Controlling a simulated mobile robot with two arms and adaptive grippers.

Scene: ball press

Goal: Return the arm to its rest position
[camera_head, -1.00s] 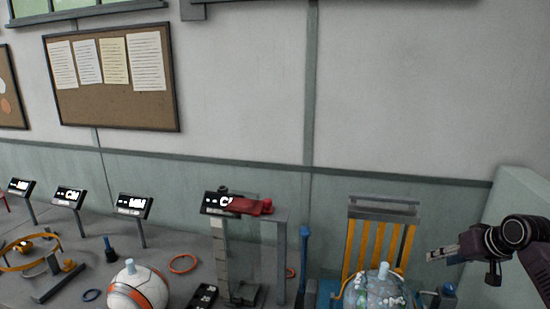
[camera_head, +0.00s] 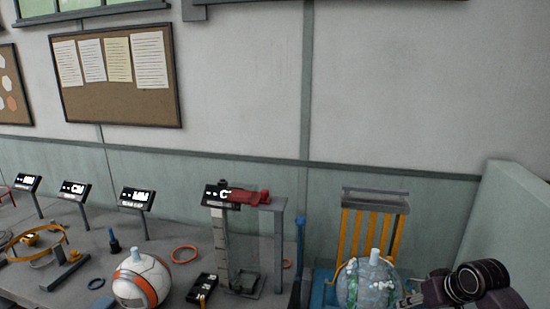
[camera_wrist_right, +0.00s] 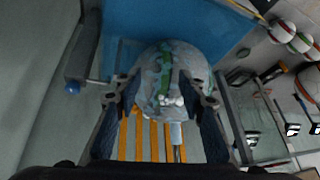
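My right arm comes in from the right in the head view, with its right gripper (camera_head: 404,302) low beside a blue-green globe-patterned ball (camera_head: 368,284). In the right wrist view, the two dark fingers of the right gripper (camera_wrist_right: 163,84) are spread apart, with the ball (camera_wrist_right: 165,62) beyond and between them. I cannot tell whether a finger touches the ball. The ball has a pale stub on top and sits in front of a press with yellow slats (camera_head: 372,228). My left gripper is not in view.
A measuring stand with a red clamp (camera_head: 248,197), a blue post (camera_head: 299,258) and a white-orange ball (camera_head: 140,281) stand to the left on the grey table. Small display signs (camera_head: 136,199) line the back. A pale green panel (camera_head: 510,225) rises at the right.

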